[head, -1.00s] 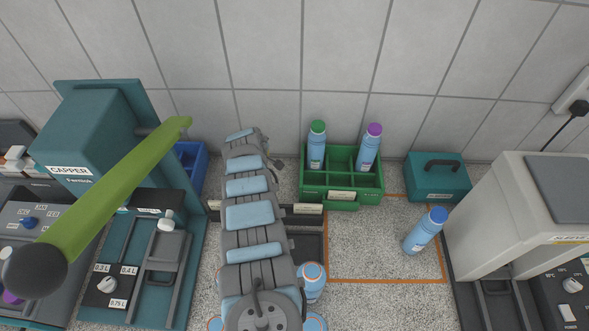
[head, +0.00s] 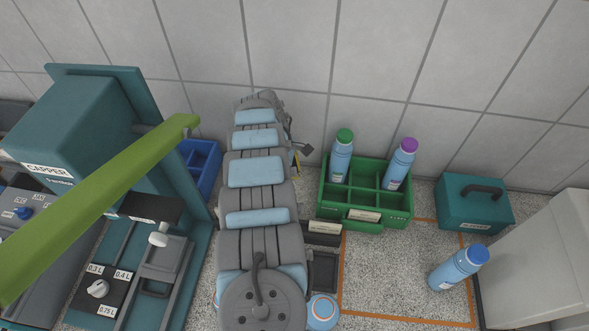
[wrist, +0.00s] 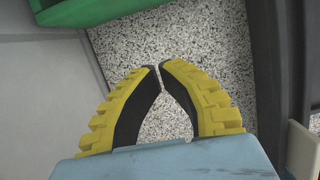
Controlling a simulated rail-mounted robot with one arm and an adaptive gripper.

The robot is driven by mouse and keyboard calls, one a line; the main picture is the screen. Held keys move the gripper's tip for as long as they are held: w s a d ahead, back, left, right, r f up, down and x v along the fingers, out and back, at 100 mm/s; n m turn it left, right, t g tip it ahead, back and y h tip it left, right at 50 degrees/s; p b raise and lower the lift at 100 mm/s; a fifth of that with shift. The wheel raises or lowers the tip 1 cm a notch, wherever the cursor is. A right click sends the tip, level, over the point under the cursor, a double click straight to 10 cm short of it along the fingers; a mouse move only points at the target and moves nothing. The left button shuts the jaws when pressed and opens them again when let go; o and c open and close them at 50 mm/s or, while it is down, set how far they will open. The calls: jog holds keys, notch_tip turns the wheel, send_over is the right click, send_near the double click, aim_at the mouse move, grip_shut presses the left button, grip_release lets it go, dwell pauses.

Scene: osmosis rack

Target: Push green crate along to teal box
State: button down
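The green crate (head: 365,223) stands on the speckled counter by the tiled wall, with a green-capped bottle (head: 341,158) and a purple-capped bottle (head: 400,165) in its back compartments. The teal box (head: 474,204), with a dark handle, stands to its right across a narrow gap. My gripper (wrist: 160,67) has yellow fingers with black pads. Their tips meet or nearly meet, with nothing between them. In the wrist view, part of the green crate (wrist: 85,12) shows beyond the fingertips, apart from them. In the head view, my arm mostly hides the gripper, left of the crate.
A pale machine (head: 540,265) is at the right. A blue bin (head: 203,168) and the teal capper (head: 85,130) are at the left.

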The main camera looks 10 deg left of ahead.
jog(key=b, duration=0.1)
send_over(303, 192)
jog(key=a, duration=0.2)
jog(key=x, duration=0.2)
jog(key=a+x, duration=0.1)
jog(key=x, duration=0.2)
jog(key=shift+w+a+f, duration=0.1)
jog(key=b+x, duration=0.2)
jog(key=shift+f, duration=0.4)
jog(key=d+p, duration=0.1)
jog(key=d+r+p, duration=0.1)
jog(key=d, duration=0.1)
jog(key=shift+d+f, duration=0.15)
jog(key=shift+d, duration=0.45)
jog(key=shift+s+p, duration=0.25)
jog(key=shift+p, duration=0.1)
